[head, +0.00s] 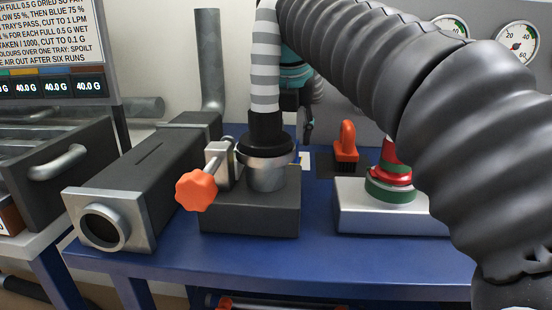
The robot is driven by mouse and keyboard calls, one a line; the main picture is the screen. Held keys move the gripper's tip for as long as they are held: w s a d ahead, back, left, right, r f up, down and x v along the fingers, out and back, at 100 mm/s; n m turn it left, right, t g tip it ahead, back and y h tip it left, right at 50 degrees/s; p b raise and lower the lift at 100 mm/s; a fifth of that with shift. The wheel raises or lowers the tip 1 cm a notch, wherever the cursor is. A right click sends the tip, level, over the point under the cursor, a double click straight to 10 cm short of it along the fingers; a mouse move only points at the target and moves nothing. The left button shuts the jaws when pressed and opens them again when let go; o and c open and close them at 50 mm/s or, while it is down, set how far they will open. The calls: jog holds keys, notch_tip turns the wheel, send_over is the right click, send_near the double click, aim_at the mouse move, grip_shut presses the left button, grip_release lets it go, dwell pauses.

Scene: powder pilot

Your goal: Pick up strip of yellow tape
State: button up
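I cannot make out a strip of yellow tape in the head view. My gripper (308,128) is at the end of my dark ribbed arm, behind the grey-and-white striped hose (265,65). Only a small dark part of it shows, above the back of the blue bench (335,255), and I cannot tell whether it is open or shut. Nothing can be seen held in it. A small pale piece (304,161) lies on the bench below it, partly hidden by the hose fitting. My arm covers the right side of the view.
A dark block with a metal collar and an orange knob (197,191) stands in front. A dark rectangular duct (145,185) is left of it. An orange-handled brush (346,145) and a silver box (375,218) with a red-and-green fitting stand right. The front bench strip is clear.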

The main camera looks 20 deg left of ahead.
aim_at(296, 143)
jog(key=b+x, duration=0.1)
jog(key=x, duration=0.3)
jog(key=shift+w+d, duration=0.2)
grip_shut()
jog(key=shift+r, duration=0.1)
